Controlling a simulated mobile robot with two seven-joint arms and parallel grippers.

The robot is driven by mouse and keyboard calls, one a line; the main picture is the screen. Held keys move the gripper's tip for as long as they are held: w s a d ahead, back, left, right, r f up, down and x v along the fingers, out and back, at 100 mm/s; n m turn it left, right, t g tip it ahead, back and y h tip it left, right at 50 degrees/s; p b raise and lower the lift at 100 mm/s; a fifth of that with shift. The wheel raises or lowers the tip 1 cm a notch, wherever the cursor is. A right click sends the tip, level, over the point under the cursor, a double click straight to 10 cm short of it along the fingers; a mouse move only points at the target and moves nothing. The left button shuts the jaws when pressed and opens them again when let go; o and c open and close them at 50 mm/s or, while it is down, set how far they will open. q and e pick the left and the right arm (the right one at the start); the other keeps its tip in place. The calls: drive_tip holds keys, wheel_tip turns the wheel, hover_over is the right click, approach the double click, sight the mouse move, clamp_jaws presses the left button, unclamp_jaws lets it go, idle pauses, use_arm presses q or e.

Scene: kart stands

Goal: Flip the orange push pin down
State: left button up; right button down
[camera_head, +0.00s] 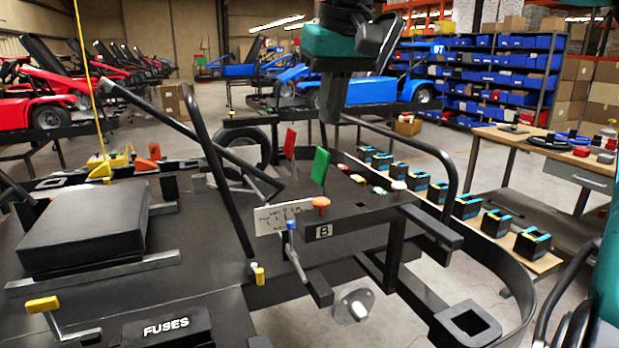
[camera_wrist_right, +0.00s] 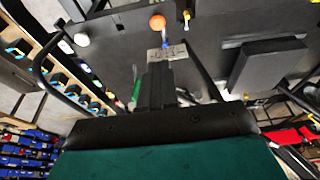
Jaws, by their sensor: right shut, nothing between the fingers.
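The orange push pin (camera_head: 321,203) has a round orange cap and stands upright at the black "B" panel (camera_head: 370,214), in front of the green flag. In the right wrist view the orange cap (camera_wrist_right: 157,23) lies just beyond the fingertips. My right gripper (camera_head: 329,118) comes down from the top of the head view, dark fingers together and empty. It is above the green flag in the picture and apart from the pin. In the wrist view its fingers (camera_wrist_right: 159,66) are closed, with a gap to the orange cap. My left gripper is not in view.
A green flag (camera_head: 320,166), a red flag (camera_head: 290,143) and a white marked plate (camera_head: 283,217) stand close to the pin. A blue-capped lever (camera_head: 291,225) is left of it. A black curved bar (camera_head: 440,160) rises at right. A black seat pad (camera_head: 85,228) is at left.

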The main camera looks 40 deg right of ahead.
drive_tip(key=b, duration=0.1)
approach(320, 199)
drive_tip(key=x, duration=0.5)
drive_tip(key=shift+w+d, duration=0.1)
drive_tip(key=shift+w, duration=0.1)
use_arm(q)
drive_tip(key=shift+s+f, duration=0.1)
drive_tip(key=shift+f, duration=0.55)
use_arm(e)
drive_tip(key=shift+f, duration=0.75)
drive_tip(key=shift+f, duration=0.1)
